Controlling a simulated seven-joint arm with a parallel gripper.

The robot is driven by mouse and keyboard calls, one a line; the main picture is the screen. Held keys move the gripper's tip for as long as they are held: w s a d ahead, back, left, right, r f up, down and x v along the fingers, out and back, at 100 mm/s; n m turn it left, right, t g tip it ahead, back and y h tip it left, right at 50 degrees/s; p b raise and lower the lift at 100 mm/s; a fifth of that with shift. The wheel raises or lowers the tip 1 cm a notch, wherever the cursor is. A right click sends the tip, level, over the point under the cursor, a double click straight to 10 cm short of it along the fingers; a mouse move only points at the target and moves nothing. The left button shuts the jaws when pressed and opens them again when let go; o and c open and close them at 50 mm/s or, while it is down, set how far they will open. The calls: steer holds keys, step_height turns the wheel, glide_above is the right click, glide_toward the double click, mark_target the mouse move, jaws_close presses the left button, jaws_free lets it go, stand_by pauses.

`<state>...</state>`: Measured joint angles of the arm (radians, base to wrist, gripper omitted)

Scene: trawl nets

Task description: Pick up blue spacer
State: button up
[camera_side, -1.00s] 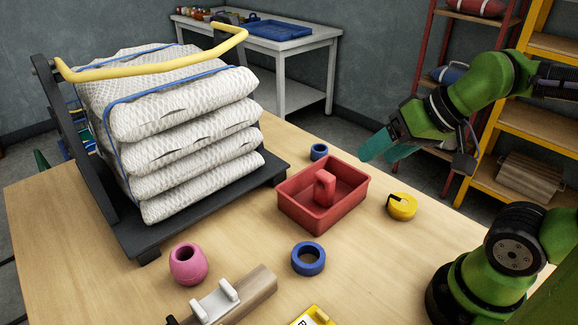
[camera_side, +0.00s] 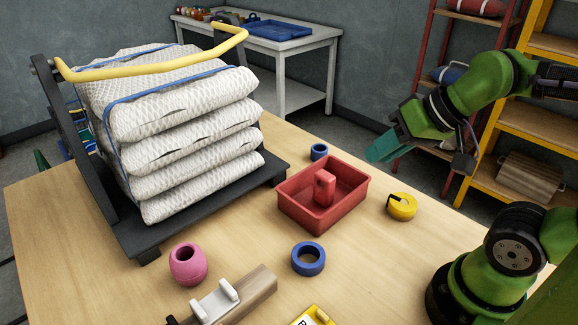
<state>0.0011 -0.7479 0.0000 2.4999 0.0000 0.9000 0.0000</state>
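Two blue rings lie on the wooden table. The larger blue ring (camera_side: 308,271) is at the front middle, and a smaller blue ring (camera_side: 319,153) is behind the red tray. I cannot tell which of them is the blue spacer. My gripper (camera_side: 378,149), with teal fingers, hangs in the air at the right, above and apart from the table things. Its fingers overlap in this view, so the gap between them cannot be made out. No held object shows at them.
A red tray (camera_side: 286,208) with a red handled piece stands mid-table. A yellow disc (camera_side: 402,207) lies right of it, and a pink float (camera_side: 188,265) is at front left. A wooden block with a white fitting (camera_side: 217,301) is at the front. A black rack holds stacked nets (camera_side: 190,120).

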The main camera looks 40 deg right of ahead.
steer(key=w+f+g, duration=0.1)
steer(key=f, duration=0.1)
steer(key=m+g+h, duration=0.2)
steer(key=m+g, duration=0.4)
steer(key=m, duration=1.5)
glide_above(319, 153)
steer(key=d, duration=0.1)
step_height(319, 153, down, 5)
step_height(319, 153, down, 11)
steer(key=shift+s+d+f, duration=0.1)
steer(key=shift+s+d, duration=0.05)
steer(key=shift+a+f, duration=0.2)
steer(key=shift+f, duration=2.5)
steer(key=shift+c, duration=0.4)
jaws_close()
